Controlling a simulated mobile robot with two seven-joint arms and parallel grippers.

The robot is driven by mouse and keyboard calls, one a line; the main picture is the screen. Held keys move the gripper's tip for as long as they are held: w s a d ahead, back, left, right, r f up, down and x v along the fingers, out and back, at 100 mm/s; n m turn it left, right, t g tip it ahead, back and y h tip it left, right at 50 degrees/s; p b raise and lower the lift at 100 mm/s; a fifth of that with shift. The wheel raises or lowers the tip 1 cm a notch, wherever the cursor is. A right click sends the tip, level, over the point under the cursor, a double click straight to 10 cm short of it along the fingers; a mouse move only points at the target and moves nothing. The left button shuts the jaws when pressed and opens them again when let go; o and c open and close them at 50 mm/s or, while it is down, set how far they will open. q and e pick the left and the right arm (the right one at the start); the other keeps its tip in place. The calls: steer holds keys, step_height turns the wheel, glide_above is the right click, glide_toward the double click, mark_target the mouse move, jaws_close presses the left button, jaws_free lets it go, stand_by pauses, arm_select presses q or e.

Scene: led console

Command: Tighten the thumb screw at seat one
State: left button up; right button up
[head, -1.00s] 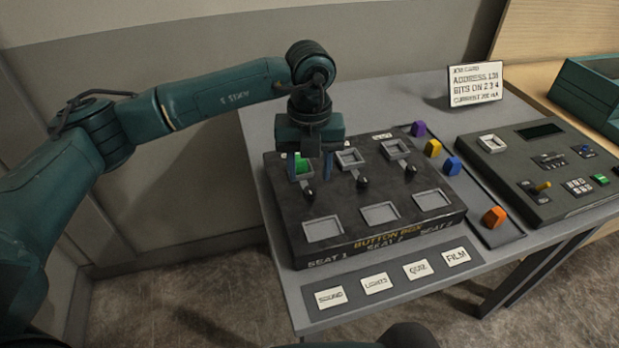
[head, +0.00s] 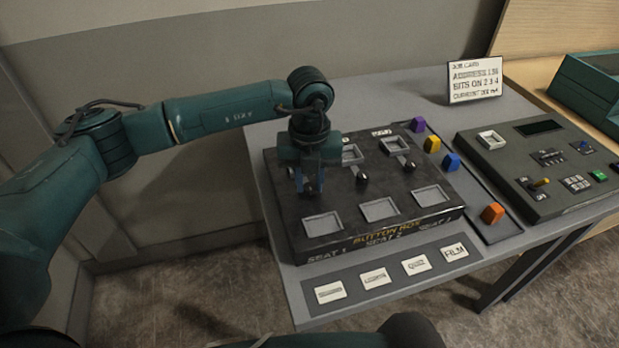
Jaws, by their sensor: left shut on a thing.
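The dark button box (head: 350,220) lies on the grey table, with seat one in its left column. My left gripper (head: 309,188) points down over that column, between the upper socket and the lower square socket (head: 323,224). It is shut on the seat one thumb screw, which its fingers hide. The seat one upper socket is hidden behind the gripper. The black thumb screws of seat two (head: 362,179) and seat three (head: 410,166) show to the right, clear of the gripper. My right gripper is not in view.
Purple (head: 417,125), yellow (head: 432,144), blue (head: 452,163) and orange (head: 492,213) caps stand on a strip right of the box. A grey console (head: 540,170) and a job card (head: 475,80) are farther right. Label tiles lie along the front edge.

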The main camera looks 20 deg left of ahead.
arm_select(q)
jaws_close()
